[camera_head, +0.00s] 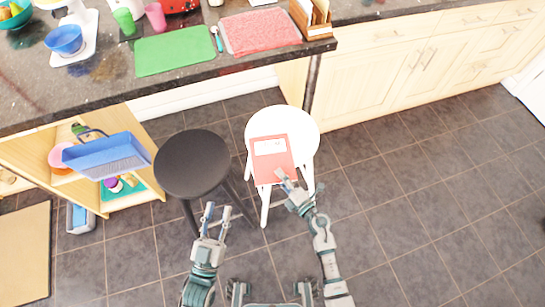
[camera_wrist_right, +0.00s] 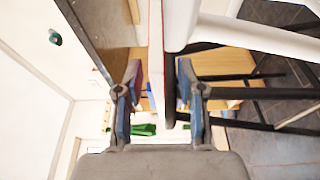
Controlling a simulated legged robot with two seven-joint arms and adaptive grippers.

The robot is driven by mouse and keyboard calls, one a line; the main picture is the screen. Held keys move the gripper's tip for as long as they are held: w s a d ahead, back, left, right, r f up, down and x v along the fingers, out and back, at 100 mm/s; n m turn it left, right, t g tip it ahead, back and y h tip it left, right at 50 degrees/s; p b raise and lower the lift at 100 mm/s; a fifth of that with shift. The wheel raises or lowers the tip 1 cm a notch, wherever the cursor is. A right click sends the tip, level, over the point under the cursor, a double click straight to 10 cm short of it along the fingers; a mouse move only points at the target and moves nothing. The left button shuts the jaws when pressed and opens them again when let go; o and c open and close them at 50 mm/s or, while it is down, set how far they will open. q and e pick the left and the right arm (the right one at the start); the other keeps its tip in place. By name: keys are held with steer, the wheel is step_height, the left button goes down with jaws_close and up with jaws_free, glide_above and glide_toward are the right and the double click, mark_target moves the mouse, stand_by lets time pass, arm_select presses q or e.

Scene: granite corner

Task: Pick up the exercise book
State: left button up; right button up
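The exercise book (camera_head: 272,163) is red with a white label and lies on the white stool (camera_head: 291,122). Its near edge reaches past the seat toward me. My right gripper (camera_head: 287,182) is at the book's near right corner. In the right wrist view the book (camera_wrist_right: 156,60) shows edge-on as a thin strip between the two fingers of that gripper (camera_wrist_right: 158,85). The fingers look apart, with small gaps beside the strip. My left gripper (camera_head: 217,212) is open and empty, in front of the black stool (camera_head: 193,163).
The granite counter (camera_head: 110,95) runs behind, with a green mat (camera_head: 175,50), a red mat (camera_head: 260,32) and a blue bowl (camera_head: 65,40). A blue basket (camera_head: 107,157) is at the left by an open shelf. The tiled floor at right is clear.

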mark_target(277, 167)
steer(key=shift+f+x, duration=0.2)
steer(key=shift+x, duration=1)
steer(key=shift+a+r, duration=0.1)
steer(key=shift+a, duration=0.05)
arm_select(q)
steer(key=shift+s+a+r+t, duration=0.1)
steer(key=shift+s+r+t, duration=0.2)
steer(key=shift+r+t, duration=0.4)
arm_select(e)
jaws_close()
steer(key=shift+r, duration=0.1)
